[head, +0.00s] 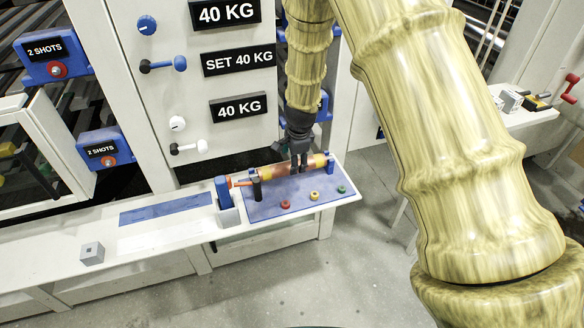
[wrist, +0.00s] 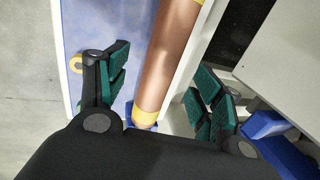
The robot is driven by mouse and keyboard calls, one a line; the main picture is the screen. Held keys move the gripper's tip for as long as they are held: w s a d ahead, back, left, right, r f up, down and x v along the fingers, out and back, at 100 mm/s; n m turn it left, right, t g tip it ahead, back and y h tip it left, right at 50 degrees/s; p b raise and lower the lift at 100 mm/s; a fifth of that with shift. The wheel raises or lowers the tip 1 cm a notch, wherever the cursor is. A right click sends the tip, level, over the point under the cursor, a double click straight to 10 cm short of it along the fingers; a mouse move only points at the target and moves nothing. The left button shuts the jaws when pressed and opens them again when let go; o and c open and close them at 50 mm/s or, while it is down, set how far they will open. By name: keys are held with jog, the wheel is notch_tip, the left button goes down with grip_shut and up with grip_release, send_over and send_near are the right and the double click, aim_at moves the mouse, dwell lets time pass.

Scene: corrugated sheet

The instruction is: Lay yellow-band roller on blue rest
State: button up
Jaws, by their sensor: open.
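The yellow-band roller (head: 275,170) has a copper-brown middle and yellow bands near its ends. It lies along the back of the blue mat, between a dark post (head: 256,187) and a blue rest (head: 330,163) at its right end. I cannot tell whether it touches the rest. My gripper (head: 300,164) points down over the roller's right half. In the wrist view, the roller (wrist: 171,55) runs between the open, green-padded fingers (wrist: 160,65), with a visible gap on each side. Blue shows by its lower yellow band there, partly hidden by my gripper.
The blue mat (head: 263,206) bears red, yellow and green knobs along its front. A blue block (head: 224,192) stands at its left. A white panel with knobs and levers (head: 178,97) rises behind. A small grey cube (head: 92,253) sits on the shelf further left.

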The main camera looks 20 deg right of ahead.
jog(key=shift+p+x, duration=0.4)
jog(key=shift+x, duration=2.4)
jog(key=shift+w, duration=0.15)
jog(key=shift+r, duration=0.1)
grip_shut()
